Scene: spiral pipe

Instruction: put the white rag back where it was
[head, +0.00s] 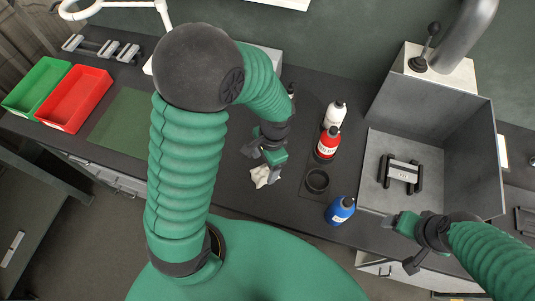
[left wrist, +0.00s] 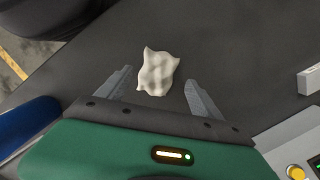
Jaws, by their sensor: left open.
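The white rag (head: 261,177) lies crumpled on the dark worktop, left of the black ring. In the left wrist view the rag (left wrist: 158,66) lies flat on the dark surface, between and slightly beyond the fingertips. My left gripper (head: 268,158) is just above the rag, partly covering its upper edge. In the left wrist view my left gripper (left wrist: 159,84) has its two fingers spread apart with nothing held between them. My right gripper (head: 405,246) is at the front of the grey sink box; its finger opening is unclear.
A white bottle (head: 335,116), a red bottle (head: 327,144), a blue bottle (head: 340,210) and a black ring (head: 317,180) stand right of the rag. The grey box (head: 455,130) holds a dark-handled part (head: 401,173). Green (head: 38,84) and red (head: 75,98) bins and a green mat (head: 121,122) are left.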

